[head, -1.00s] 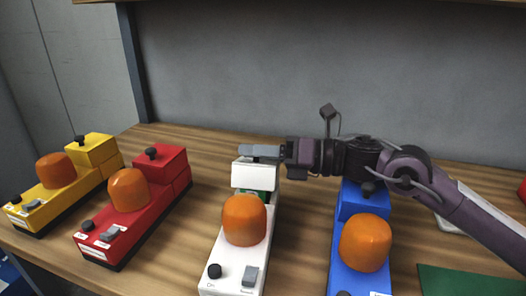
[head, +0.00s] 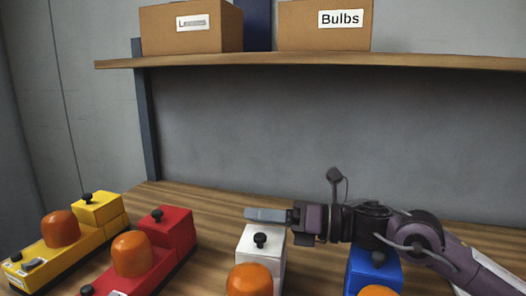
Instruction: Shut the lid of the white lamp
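The white lamp (head: 250,256) stands on the bench in the lower middle of the head view, its lower front cut off by the frame. Its orange dome (head: 249,281) is partly in view. Its lid (head: 262,246), with a black knob on top, lies flat over the rear box and looks shut. My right gripper (head: 265,214) reaches in from the right, its grey fingers pointing left just behind and above the lid. The fingers look closed together, with nothing between them. I cannot tell whether they touch the lid. My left gripper is out of view.
A blue lamp (head: 373,271) stands under my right arm. A red lamp (head: 168,236) and a yellow lamp (head: 98,209) stand at the left. A shelf (head: 440,61) above bears a box (head: 190,40) and a Bulbs box (head: 325,38). The bench behind the lamps is clear.

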